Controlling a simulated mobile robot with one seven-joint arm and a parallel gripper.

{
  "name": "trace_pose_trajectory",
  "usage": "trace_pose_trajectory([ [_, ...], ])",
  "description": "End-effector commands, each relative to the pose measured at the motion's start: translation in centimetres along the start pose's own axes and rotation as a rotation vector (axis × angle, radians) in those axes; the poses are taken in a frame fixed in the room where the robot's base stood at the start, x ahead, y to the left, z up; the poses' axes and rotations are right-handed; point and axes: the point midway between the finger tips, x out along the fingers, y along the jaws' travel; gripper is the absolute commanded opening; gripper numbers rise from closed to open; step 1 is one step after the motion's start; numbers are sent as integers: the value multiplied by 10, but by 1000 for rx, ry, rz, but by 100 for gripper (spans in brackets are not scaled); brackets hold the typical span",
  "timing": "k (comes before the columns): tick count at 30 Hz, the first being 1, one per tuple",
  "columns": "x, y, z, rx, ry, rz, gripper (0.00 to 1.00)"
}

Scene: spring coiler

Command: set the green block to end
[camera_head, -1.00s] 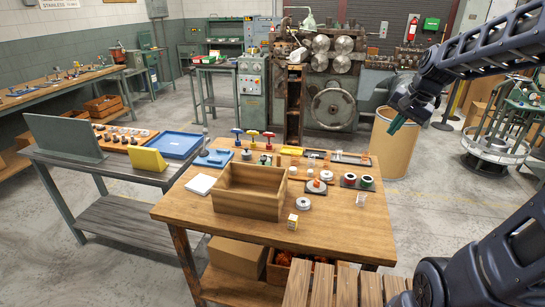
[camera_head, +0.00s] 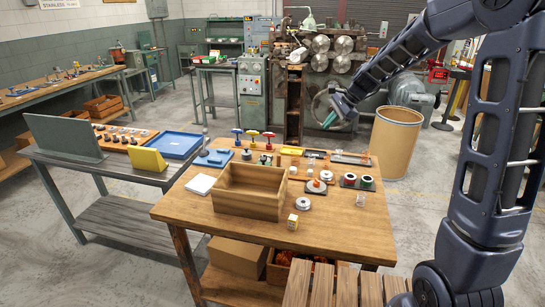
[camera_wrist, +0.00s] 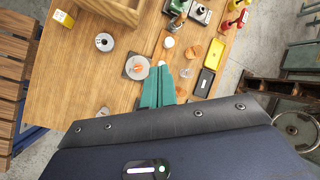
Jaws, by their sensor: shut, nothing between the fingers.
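My gripper (camera_head: 330,120) has teal fingers and hangs in the air above the far right part of the wooden workbench (camera_head: 340,232). In the wrist view its fingers (camera_wrist: 160,70) lie close together, shut and empty, pointing over the bench. No clear green block or end mark can be made out.
An open wooden box (camera_head: 248,204) stands mid-bench. The bench's front right is clear. A brown bin (camera_head: 394,140) stands beyond.

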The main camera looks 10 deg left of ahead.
Motion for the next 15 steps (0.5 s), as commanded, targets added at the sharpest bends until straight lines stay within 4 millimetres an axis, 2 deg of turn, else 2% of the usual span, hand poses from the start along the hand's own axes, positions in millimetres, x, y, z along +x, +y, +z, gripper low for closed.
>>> trace_pose_trajectory([
  [1,14,-8,1,31,-16,5,0],
  [6,55,-32,5,146,-62,14,0],
  [15,133,-67,14,350,-135,42,0],
])
